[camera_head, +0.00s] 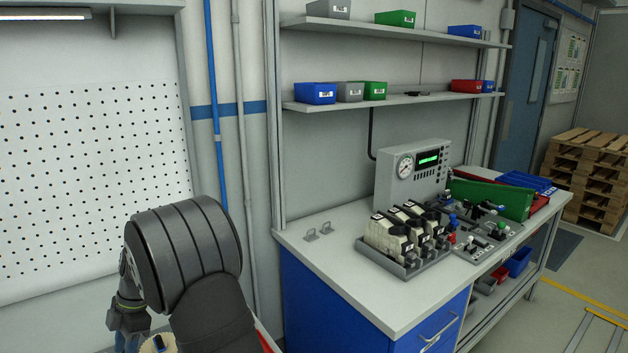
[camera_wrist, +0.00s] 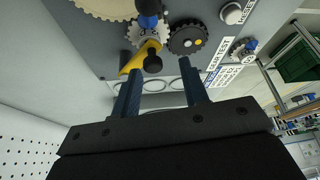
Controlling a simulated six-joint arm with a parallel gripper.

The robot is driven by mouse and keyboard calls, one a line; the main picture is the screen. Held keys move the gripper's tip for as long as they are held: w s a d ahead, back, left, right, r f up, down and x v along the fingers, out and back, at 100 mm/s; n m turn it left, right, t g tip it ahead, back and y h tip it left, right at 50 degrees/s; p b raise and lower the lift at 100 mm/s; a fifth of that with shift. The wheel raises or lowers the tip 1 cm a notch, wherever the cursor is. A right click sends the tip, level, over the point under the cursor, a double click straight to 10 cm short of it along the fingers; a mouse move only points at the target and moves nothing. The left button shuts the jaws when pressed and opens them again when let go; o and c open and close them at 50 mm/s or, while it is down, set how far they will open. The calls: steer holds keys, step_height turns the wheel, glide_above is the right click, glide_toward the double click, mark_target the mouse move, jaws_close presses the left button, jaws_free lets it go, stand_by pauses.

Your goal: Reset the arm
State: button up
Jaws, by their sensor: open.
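My gripper (camera_wrist: 160,67) shows in the wrist view with its two blue fingers apart. It faces a grey gear board (camera_wrist: 95,50). A yellow piece (camera_wrist: 133,62) with a black knob (camera_wrist: 152,64) appears between the fingertips in the picture; I cannot tell whether they touch it. In the head view my dark arm fills the lower left, and part of my gripper (camera_head: 127,340) shows at the bottom edge beside a cream gear (camera_head: 150,346).
The board carries a pale gear (camera_wrist: 148,36), a dark gear (camera_wrist: 187,39) and a blue knob (camera_wrist: 148,10). On the right, a workbench (camera_head: 335,262) holds a grey tray (camera_head: 405,270) of parts and a gauge box (camera_head: 412,172). A perforated wall panel (camera_head: 90,180) stands at left.

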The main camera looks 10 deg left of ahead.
steer(key=s+m, duration=0.1)
steer(key=m, duration=0.1)
steer(key=s+m+t+y, duration=0.1)
steer(key=m, duration=0.1)
steer(key=shift+s+a, duration=0.2)
steer(key=shift+s, duration=0.2)
steer(key=m, duration=0.1)
steer(key=s+m+t, duration=0.1)
steer(key=m, duration=0.1)
steer(key=shift+s+a+y, duration=0.25)
steer(key=shift+a+y, duration=0.15)
steer(key=shift+s+a+m+t+y, duration=0.15)
steer(key=shift+s+a+m+t, duration=0.3)
steer(key=shift+m, duration=0.6)
steer(key=shift+s+a+m+t+y, duration=0.15)
steer(key=shift+s+a+m+t, duration=0.25)
steer(key=shift+m, duration=0.65)
steer(key=shift+s+a+m+t, duration=0.2)
steer(key=shift+a+m+t, duration=0.15)
steer(key=shift+m, duration=0.4)
steer(key=shift+s+a+m+t, duration=0.2)
steer(key=shift+a+m, duration=0.2)
steer(key=shift+m, duration=0.35)
